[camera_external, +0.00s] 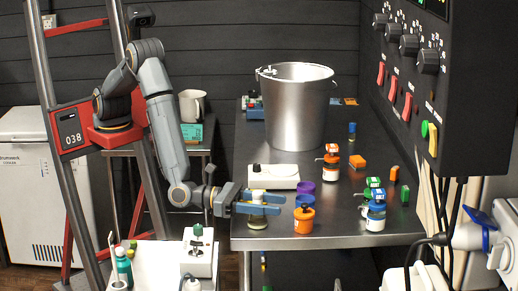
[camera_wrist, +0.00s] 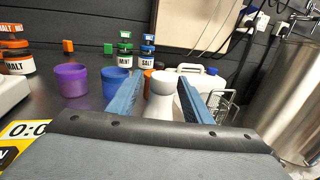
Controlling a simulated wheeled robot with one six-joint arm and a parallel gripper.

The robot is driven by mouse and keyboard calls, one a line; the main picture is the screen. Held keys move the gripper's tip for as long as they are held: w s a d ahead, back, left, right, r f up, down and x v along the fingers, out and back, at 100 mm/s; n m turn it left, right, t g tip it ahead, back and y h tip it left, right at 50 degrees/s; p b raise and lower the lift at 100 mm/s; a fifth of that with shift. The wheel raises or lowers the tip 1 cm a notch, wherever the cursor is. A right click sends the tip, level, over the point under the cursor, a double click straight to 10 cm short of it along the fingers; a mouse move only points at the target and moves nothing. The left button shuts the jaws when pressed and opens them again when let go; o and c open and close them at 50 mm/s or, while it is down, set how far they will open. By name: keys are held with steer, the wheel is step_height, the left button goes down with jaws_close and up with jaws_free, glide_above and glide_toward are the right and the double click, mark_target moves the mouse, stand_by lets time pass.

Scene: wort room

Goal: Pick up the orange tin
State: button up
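The orange tin (camera_external: 303,222), with a dark knob on top, stands near the front edge of the steel table, right of my gripper. In the wrist view, a bit of orange (camera_wrist: 148,75) that may be it shows past the left finger, mostly hidden. My gripper (camera_external: 281,204) has two blue fingers, spread apart and pointing right toward the tin. In the wrist view, the fingers (camera_wrist: 160,98) are open on either side of a white waisted object (camera_wrist: 159,100), with gaps visible. The tin is not between the fingers.
A blue cup (camera_wrist: 116,82) and a purple cup (camera_wrist: 72,80) stand close by. Labelled jars, including the salt jar (camera_external: 374,217), stand to the right. A white scale-like box (camera_external: 274,177) and a large steel pot (camera_external: 297,110) are behind. The table's front edge (camera_external: 330,242) is near.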

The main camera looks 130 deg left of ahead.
jaws_close()
steer(key=shift+r, duration=0.2)
step_height(320, 180, up, 10)
steer(key=b, duration=0.2)
steer(key=shift+f, duration=0.15)
